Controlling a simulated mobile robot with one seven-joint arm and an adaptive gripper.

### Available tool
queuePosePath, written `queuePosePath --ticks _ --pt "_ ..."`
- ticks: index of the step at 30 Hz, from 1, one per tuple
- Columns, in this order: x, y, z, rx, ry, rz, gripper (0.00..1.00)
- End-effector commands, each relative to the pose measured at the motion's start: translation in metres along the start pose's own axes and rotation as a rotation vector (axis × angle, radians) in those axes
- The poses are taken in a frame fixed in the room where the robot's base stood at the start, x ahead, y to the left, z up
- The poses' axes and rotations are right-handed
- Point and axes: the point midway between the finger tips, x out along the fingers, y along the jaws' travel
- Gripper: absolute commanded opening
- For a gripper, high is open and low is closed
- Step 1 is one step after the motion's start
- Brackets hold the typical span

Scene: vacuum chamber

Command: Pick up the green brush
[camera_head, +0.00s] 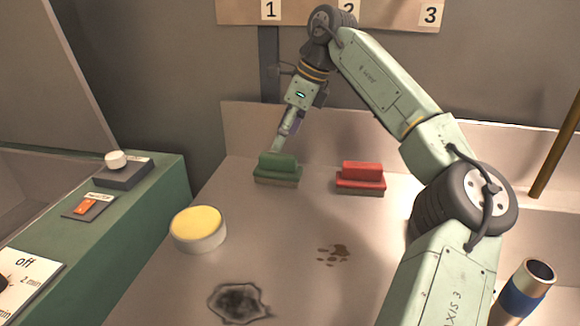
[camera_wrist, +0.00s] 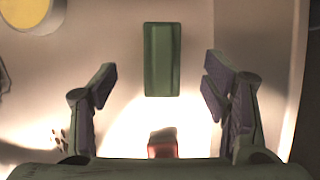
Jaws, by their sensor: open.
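The green brush (camera_head: 277,169) lies on the table near the back wall in the head view. In the wrist view the green brush (camera_wrist: 162,60) lies lengthwise, beyond the fingertips and roughly centred between them. My gripper (camera_head: 285,140) is just above and behind the brush in the head view. In the wrist view my gripper (camera_wrist: 160,82) is open and empty, with a finger on each side. Whether a finger touches the brush cannot be told.
A red brush (camera_head: 361,176) lies right of the green one. A round container with a yellow top (camera_head: 197,228) stands front left. A green control box (camera_head: 130,205) borders the left side. A blue-banded cylinder (camera_head: 524,290) stands front right. Stains mark the tabletop between.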

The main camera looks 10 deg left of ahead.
Motion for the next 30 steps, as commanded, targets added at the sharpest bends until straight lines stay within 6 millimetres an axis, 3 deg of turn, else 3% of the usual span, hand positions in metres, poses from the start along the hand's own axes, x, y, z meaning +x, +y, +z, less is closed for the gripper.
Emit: queuePosePath --ticks 6,14,22,30 --pt "0.034 0.0 -0.001 -0.001 0.001 0.004 0.68" --pt "0.056 -0.001 -0.002 0.0 0.0 0.003 0.68" --pt "0.094 -0.003 -0.009 -0.001 -0.001 0.004 0.68" --pt "0.104 -0.004 -0.009 -0.001 -0.001 0.001 0.68"
